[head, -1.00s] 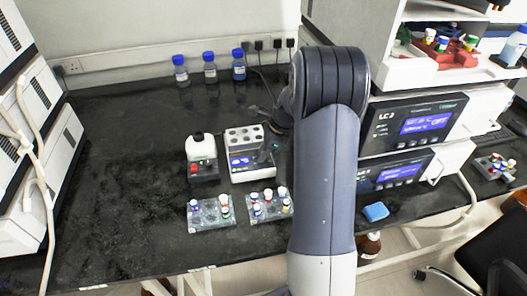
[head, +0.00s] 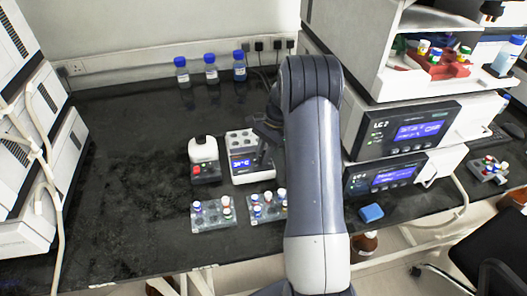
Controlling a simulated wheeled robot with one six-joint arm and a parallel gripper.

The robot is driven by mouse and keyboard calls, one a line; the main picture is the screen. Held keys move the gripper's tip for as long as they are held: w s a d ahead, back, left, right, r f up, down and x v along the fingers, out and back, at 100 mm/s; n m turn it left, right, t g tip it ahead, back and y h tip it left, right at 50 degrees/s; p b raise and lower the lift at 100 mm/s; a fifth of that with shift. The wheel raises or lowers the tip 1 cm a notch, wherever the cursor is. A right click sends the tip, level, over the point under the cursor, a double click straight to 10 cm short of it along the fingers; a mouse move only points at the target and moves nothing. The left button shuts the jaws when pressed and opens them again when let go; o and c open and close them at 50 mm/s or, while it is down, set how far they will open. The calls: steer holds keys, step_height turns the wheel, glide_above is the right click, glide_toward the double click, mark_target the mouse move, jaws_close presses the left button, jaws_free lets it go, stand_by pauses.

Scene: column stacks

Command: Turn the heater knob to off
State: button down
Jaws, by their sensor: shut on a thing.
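The heater (head: 237,145) is a small white block heater with round wells on top and a lit blue display (head: 241,164) on its front. It stands on the dark bench left of my arm.
A small white device with a red button (head: 204,158) stands just left of the heater. Two clear vial racks (head: 213,218) (head: 262,212) lie in front. Blue-capped bottles (head: 211,72) stand at the back. Stacked LC units (head: 405,130) rise at right. The bench's left part is clear.

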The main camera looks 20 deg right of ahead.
steer(key=n+g+h, duration=0.1)
steer(key=n, duration=0.2)
steer(key=shift+w+n+p, duration=0.1)
steer(key=shift+n+p, duration=0.25)
steer(key=shift+n, duration=0.05)
steer(key=n+g+h, duration=0.1)
steer(key=n, duration=0.2)
steer(key=shift+a+n, duration=0.1)
steer(key=shift+n, duration=0.2)
steer(key=n+h, duration=0.1)
steer(key=n, duration=0.2)
steer(key=shift+w+n+g, duration=0.1)
steer(key=shift+n+g, duration=0.2)
steer(key=shift+g, duration=0.1)
steer(key=shift+a+n+h, duration=0.1)
steer(key=shift+n+h, duration=0.7)
steer(key=shift+n, duration=1.1)
steer(key=c, duration=1.2)
jaws_free()
steer(key=shift+c, duration=0.2)
